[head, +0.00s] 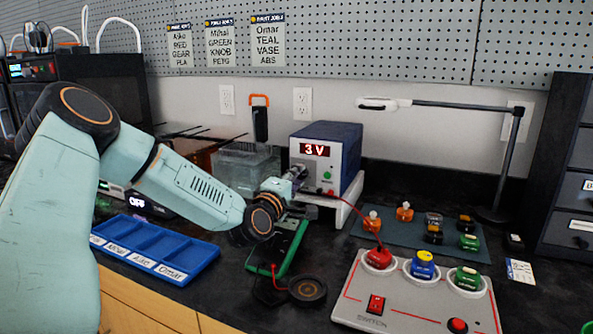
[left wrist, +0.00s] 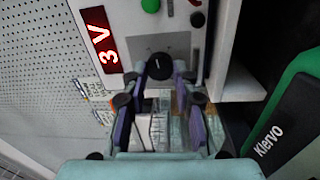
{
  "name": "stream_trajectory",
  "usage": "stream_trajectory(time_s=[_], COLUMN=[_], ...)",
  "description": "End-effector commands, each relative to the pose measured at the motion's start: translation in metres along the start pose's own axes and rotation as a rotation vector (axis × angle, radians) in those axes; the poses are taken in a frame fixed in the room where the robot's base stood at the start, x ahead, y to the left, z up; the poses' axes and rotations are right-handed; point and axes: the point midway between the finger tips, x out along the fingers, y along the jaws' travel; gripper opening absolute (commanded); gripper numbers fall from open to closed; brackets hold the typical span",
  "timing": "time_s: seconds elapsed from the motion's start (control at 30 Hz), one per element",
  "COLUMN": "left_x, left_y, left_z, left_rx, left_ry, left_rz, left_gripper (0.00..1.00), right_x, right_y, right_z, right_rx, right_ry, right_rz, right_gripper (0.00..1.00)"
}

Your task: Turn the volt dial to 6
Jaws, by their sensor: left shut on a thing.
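The power supply (head: 340,150) is a blue box with a light front, and its red display reads 3 V. The display also shows in the left wrist view (left wrist: 100,40), turned sideways. The volt dial (left wrist: 159,65) is a round black knob on the front panel, below the display. My left gripper (head: 297,174) reaches the panel from the left and is shut on the volt dial, one finger on each side of it. In the head view the gripper hides most of the dial. My right gripper is not in view.
A green multimeter (head: 290,249) lies just below my left gripper. A blue sorting tray (head: 205,265) is at the left. A grey switch board (head: 400,312) with coloured parts stands at front right. A lamp (head: 505,165) stands behind it.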

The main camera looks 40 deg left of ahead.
Motion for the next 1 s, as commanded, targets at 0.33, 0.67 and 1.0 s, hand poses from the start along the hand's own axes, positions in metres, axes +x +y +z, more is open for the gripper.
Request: stream_trajectory(time_s=[0.33, 0.67, 1.0], left_x=[0.000, 0.000, 0.000], left_y=[0.003, 0.002, 0.001], left_z=[-0.001, -0.001, -0.001], left_rx=[0.287, 0.447, 0.492], left_ry=[-0.020, -0.031, -0.033], left_rz=[0.001, 0.005, 0.007], left_gripper=[0.00, 0.00, 0.00], right_x=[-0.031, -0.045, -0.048], right_y=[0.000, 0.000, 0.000], right_z=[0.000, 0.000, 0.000], right_rx=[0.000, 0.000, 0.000], right_ry=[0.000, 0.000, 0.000], right_rz=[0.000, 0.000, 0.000], right_gripper=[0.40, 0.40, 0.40])
